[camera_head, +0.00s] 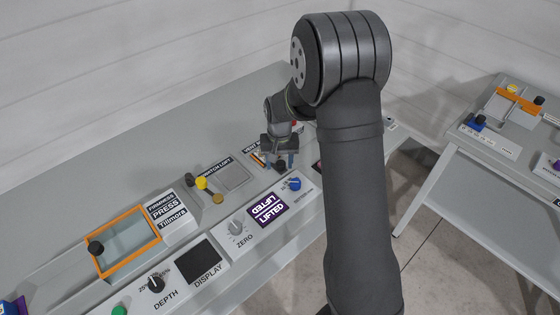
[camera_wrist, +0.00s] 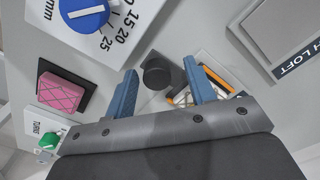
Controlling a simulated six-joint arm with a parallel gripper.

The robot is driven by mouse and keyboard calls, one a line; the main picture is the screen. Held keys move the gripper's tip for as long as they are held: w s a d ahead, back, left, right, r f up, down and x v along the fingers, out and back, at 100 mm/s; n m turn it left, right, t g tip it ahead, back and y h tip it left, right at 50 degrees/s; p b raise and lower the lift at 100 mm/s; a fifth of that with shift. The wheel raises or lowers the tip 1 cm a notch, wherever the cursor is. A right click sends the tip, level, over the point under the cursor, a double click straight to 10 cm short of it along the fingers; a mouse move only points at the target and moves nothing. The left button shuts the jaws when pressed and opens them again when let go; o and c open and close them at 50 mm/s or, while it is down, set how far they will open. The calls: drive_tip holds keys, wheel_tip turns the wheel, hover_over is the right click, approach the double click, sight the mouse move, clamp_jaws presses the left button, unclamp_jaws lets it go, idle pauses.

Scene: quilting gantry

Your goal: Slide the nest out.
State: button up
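My gripper (camera_head: 280,159) is over the bench panel, pointing down, with its two blue fingers apart. In the wrist view my gripper (camera_wrist: 160,68) has a round black knob (camera_wrist: 157,73) between the fingers, with a gap on each side. The knob also shows below the gripper in the head view (camera_head: 280,166). Next to the knob is a part with orange and white strips (camera_wrist: 219,79), partly covered by a finger; I take it for the nest. Its label in the head view (camera_head: 252,147) is partly hidden by my arm.
A grey square plate (camera_head: 233,175) labelled as a loft station lies to the left, with a yellow knob (camera_head: 202,183). A blue dial (camera_head: 294,184) and a purple LIFTED display (camera_head: 268,209) are in front. An orange-framed press (camera_head: 140,264) is further left.

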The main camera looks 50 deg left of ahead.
wheel_tip(320, 180, up, 18)
drive_tip(key=shift+f, duration=0.25)
idle(0.7)
wheel_tip(320, 180, down, 18)
drive_tip(key=shift+w+r, duration=0.15)
drive_tip(key=shift+r, duration=0.1)
idle(0.3)
